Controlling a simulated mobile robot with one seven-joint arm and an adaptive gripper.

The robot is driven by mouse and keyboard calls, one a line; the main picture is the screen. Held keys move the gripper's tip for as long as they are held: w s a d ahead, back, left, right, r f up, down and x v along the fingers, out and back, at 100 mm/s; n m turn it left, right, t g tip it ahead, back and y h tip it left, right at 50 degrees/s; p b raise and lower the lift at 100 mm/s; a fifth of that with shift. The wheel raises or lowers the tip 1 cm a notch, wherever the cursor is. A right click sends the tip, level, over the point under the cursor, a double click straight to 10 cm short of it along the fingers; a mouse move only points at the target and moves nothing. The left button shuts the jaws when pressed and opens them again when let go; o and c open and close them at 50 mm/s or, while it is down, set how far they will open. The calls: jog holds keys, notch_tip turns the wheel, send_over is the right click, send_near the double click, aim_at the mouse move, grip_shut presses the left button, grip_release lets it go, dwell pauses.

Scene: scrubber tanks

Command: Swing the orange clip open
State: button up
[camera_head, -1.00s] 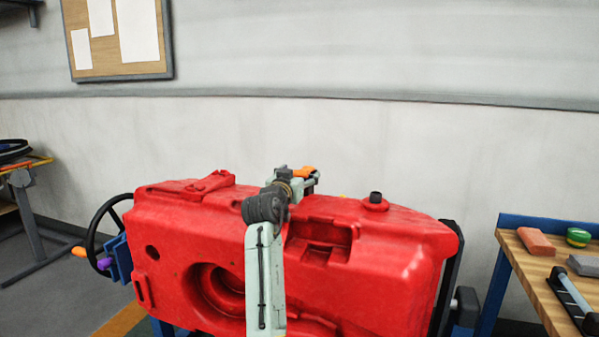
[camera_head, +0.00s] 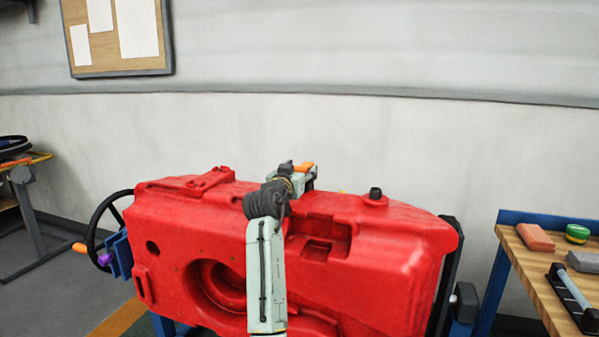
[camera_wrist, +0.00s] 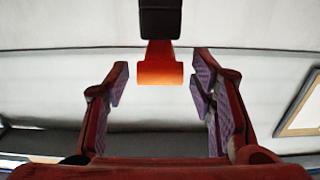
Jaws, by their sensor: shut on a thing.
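The orange clip (camera_head: 303,167) shows above the top back edge of the red tank (camera_head: 400,255). In the wrist view the clip (camera_wrist: 160,73) is an orange tab below a dark block, between my two fingers with their purple pads. My gripper (camera_head: 300,176) reaches over the tank top and is shut on the clip; in the wrist view my gripper (camera_wrist: 160,85) has a finger on each side of it. The clip's hinge and the exact pad contact are not clear. My forearm hides part of the tank's front.
A dark cap (camera_head: 375,193) stands on the tank top to the right. A black handwheel (camera_head: 108,230) is at the tank's left end. A wooden workbench (camera_head: 540,275) with several items stands at the right. The wall behind has open space in front of it.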

grip_shut()
